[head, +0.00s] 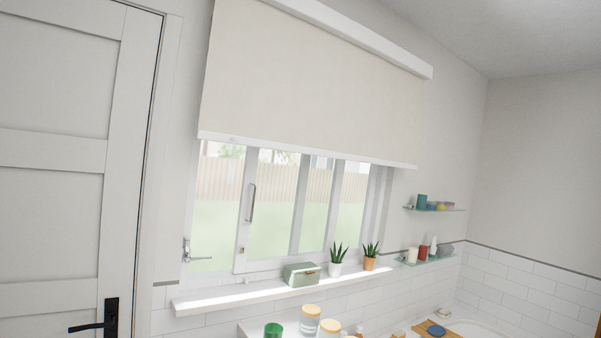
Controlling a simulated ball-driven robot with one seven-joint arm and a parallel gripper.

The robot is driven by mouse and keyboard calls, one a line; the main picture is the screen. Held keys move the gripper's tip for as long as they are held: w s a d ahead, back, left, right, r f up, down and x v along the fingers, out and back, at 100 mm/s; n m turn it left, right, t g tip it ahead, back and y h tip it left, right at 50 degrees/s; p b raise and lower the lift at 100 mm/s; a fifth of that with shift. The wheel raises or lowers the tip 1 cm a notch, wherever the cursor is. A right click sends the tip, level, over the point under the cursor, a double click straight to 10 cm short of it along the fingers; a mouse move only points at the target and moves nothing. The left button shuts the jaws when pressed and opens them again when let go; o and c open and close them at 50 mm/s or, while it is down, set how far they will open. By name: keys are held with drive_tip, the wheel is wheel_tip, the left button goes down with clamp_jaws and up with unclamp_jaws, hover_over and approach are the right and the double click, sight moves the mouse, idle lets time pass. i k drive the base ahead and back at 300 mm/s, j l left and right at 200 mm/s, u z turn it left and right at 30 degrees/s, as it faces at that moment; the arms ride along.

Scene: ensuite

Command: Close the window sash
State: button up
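The window (300,205) is in the wall at the middle of the head view, with its upper part behind a lowered cream blind (310,85). A white sash (245,225) has a vertical grey pull handle (251,203) on its left stile. This stile stands well to the right of the left jamb. Grass and fence show between them; I cannot tell whether glass fills that space. A silver lever handle (195,252) is low at the left jamb. My gripper is not in view, and nothing of mine touches the sash.
A white sill (225,298) below the window holds a green box (301,274) and two potted plants (336,262) (371,257). Jars (310,318) stand below it. A white door (60,160) with a black handle (95,325) is at left. Glass shelves (437,209) hang at right.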

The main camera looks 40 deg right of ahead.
sight(240, 265)
drive_tip(key=i+l+z, duration=0.1)
drive_tip(key=i+l, duration=0.2)
drive_tip(key=i, duration=0.25)
drive_tip(key=i+l+z, duration=0.1)
drive_tip(key=i, duration=0.5)
drive_tip(key=i+l+z, duration=0.1)
drive_tip(key=i+l, duration=0.2)
drive_tip(key=i, duration=0.3)
drive_tip(key=i+l, duration=0.15)
drive_tip(key=i, duration=0.4)
drive_tip(key=l+z, duration=0.05)
